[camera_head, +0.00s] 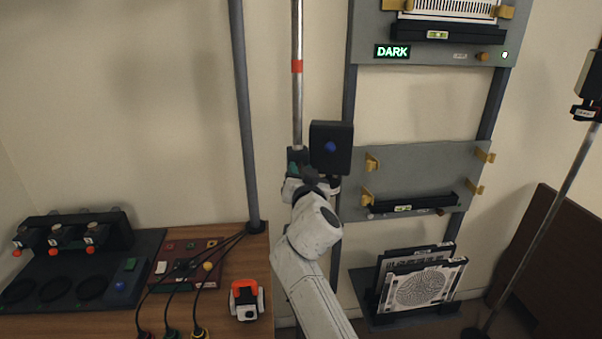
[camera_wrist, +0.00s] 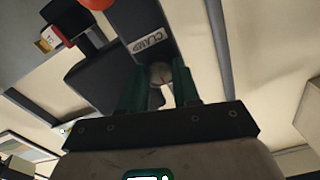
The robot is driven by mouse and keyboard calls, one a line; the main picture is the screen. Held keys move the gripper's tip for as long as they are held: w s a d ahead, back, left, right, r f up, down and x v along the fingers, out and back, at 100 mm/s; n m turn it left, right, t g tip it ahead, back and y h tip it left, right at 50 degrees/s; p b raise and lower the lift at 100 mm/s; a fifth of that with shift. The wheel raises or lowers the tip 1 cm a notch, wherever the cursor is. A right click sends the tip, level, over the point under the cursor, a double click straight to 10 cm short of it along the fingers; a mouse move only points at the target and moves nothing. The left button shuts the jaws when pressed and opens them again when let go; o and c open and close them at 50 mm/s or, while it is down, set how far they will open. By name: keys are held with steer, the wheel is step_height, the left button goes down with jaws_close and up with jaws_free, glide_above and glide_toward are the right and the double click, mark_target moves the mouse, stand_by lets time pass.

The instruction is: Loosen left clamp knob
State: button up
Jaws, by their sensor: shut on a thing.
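The left clamp (camera_wrist: 150,30) is a black block with a white "CLAMP" label in the wrist view. A small pale round knob (camera_wrist: 160,72) projects from it below the label. My gripper (camera_wrist: 160,86) has its two green fingers on either side of this knob and is shut on it. In the head view my gripper (camera_head: 305,181) is at the left pole (camera_head: 297,110), beside and below a black box with a blue dot (camera_head: 331,148). The knob is hidden there by my wrist.
A wall rack (camera_head: 420,185) with shelves and yellow brackets stands right of my arm. A second pole (camera_head: 550,215) with a clamp (camera_head: 585,113) stands at far right. A wooden bench (camera_head: 215,305) with a control panel, cables and an orange-and-white device (camera_head: 246,300) is at lower left.

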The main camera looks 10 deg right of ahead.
steer(key=shift+n, duration=0.4)
steer(key=n+b, duration=0.1)
steer(key=n, duration=0.2)
steer(key=shift+f+n+b, duration=0.1)
steer(key=shift+n+b, duration=0.3)
steer(key=n, duration=1.3)
steer(key=shift+p, duration=0.4)
steer(key=shift+a+n, duration=0.1)
steer(key=shift+n, duration=0.2)
steer(key=o, duration=1.1)
steer(key=shift+c, duration=0.2)
